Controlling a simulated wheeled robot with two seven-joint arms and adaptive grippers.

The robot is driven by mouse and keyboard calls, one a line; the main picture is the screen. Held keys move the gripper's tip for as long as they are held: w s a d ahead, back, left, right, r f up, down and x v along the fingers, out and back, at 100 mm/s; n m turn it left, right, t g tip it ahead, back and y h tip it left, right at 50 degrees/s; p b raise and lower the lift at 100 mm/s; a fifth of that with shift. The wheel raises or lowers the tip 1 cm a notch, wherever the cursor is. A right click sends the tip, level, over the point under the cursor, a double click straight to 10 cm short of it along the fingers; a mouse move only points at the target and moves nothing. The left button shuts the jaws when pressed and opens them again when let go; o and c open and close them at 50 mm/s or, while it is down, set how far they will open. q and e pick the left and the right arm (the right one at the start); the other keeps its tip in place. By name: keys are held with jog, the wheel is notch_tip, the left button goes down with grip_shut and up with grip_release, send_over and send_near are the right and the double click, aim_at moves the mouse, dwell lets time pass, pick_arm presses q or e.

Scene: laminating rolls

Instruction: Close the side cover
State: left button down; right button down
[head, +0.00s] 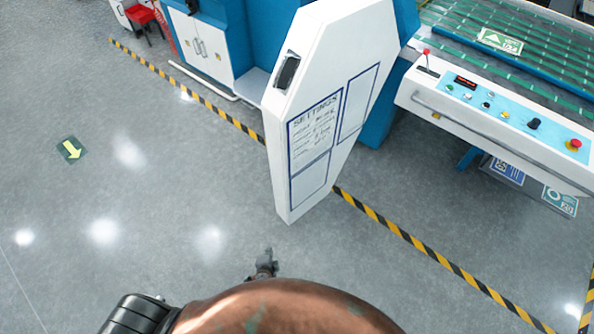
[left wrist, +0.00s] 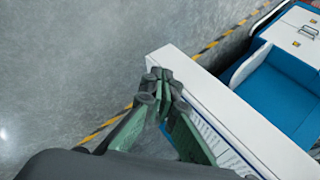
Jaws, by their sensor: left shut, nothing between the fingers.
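The white side cover (head: 320,120) stands swung out from the blue machine, with a dark recessed handle (head: 288,71) near its top left and a SETTINGS sheet on its face. My left gripper (head: 267,253) is low in the head view, in front of and below the cover's bottom end. In the left wrist view my left gripper (left wrist: 161,82) is shut and empty, its fingertips beside the end of the cover (left wrist: 240,120). I cannot tell whether they touch it. My right gripper is not in view.
The blue machine body (head: 262,40) with white cabinet doors (head: 200,42) is behind the cover. A control panel (head: 500,112) with buttons and a green-striped conveyor bed (head: 520,55) are at the right. Yellow-black tape (head: 430,252) crosses the floor. The grey floor at left is clear.

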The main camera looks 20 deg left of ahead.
pick_arm(q)
jog(key=w+d+r+m+t+y+b, duration=0.1)
jog(key=w+d+r+t, duration=0.15)
jog(key=w+r, duration=0.4)
jog(key=w+d+r+m+t, duration=0.1)
jog(key=w+d+r+t, duration=0.2)
jog(key=r, duration=0.6)
jog(key=m+t+b, duration=0.1)
jog(key=m+t, duration=0.1)
jog(key=t, duration=0.2)
send_near(298, 161)
jog(key=s+d, duration=0.5)
jog(key=s, duration=0.1)
jog(key=shift+y, duration=0.3)
jog(key=a+x, duration=0.1)
jog(key=x, duration=0.7)
jog(key=a+b+x, duration=0.1)
jog(key=x, duration=0.3)
jog(key=shift+a, duration=0.4)
jog(key=shift+w+a, duration=0.1)
